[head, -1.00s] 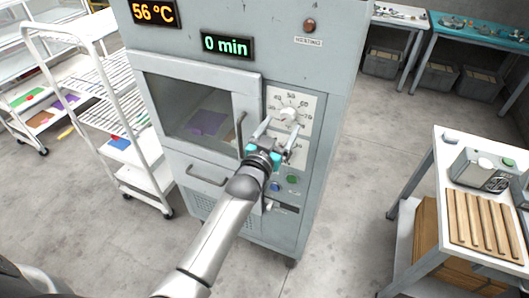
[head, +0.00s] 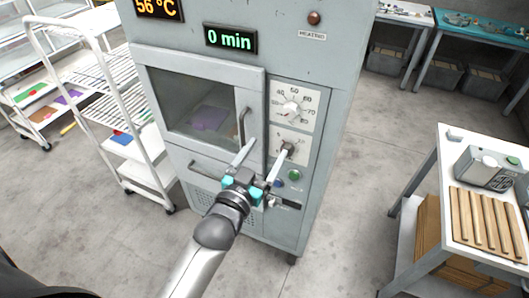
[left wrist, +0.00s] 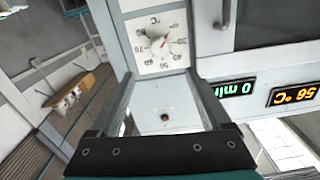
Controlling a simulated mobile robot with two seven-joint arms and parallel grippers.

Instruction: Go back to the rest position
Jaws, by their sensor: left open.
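My left gripper (head: 260,165) is open and empty, in front of the grey oven cabinet (head: 335,110) at the height of its lower dial. Its two fingers stand apart. The upper temperature dial (head: 291,109) is in clear view above it and also shows in the left wrist view (left wrist: 157,44). The lower dial (head: 288,148) is partly hidden behind the right finger; I cannot tell whether they touch. The oven door (head: 200,105) is shut, with a purple piece behind its window. The displays read 56 °C (head: 158,8) and 0 min (head: 230,39). My right gripper is not in view.
A white rack trolley (head: 125,150) stands to the left of the cabinet. A white table (head: 450,165) with a grey device (head: 490,167) and wooden strips stands at the right. Benches with bins stand at the back right. The floor between cabinet and right table is clear.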

